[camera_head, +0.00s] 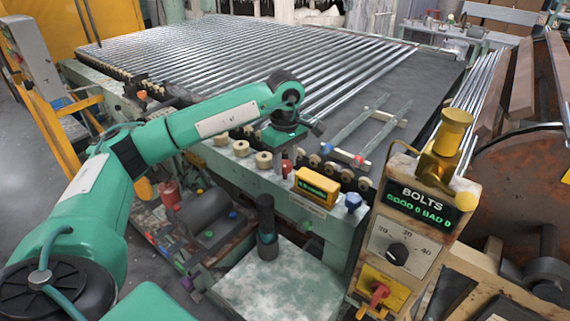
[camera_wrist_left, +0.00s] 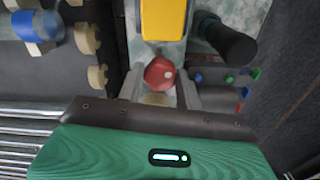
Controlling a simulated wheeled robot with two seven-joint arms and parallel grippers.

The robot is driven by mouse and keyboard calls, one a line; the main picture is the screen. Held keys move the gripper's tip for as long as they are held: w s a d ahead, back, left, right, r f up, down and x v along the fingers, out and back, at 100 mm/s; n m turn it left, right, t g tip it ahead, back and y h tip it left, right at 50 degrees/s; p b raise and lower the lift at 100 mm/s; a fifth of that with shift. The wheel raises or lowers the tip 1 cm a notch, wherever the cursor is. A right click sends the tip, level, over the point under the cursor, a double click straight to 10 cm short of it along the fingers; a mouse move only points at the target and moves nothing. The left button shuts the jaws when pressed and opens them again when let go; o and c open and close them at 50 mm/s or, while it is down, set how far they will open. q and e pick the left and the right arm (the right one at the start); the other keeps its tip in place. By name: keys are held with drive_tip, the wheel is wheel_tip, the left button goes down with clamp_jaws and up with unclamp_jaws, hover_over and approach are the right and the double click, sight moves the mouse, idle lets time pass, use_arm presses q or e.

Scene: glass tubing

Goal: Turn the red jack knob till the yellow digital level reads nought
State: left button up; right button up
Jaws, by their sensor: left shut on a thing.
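The red jack knob (camera_wrist_left: 160,74) sits between the fingers of my left gripper (camera_wrist_left: 161,88) in the left wrist view, and the gripper is shut on it. In the head view my left gripper (camera_head: 287,158) points down at the bed's front edge, with a bit of the red knob (camera_head: 287,168) showing below it. The yellow digital level (camera_head: 317,187) lies just right of the knob, with green digits too small to read. Its yellow body (camera_wrist_left: 164,20) also shows in the left wrist view, with its display out of sight. My right gripper is not in view.
A control post (camera_head: 405,235) marked "BOLTS" stands at right with a dial and a red switch. A dark upright cylinder (camera_head: 266,222) stands in front of the bed. Glass tubes (camera_head: 230,60) lie across the bed behind. Cream rollers (camera_head: 241,148) line its front edge.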

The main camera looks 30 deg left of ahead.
sight(285, 163)
use_arm(q)
drive_tip(key=shift+r+m, duration=0.1)
drive_tip(key=shift+m, duration=0.5)
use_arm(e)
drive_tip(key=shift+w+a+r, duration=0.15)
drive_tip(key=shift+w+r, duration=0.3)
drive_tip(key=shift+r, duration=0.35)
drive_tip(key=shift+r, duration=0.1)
use_arm(q)
drive_tip(key=o, duration=1)
drive_tip(key=shift+r, duration=6.85)
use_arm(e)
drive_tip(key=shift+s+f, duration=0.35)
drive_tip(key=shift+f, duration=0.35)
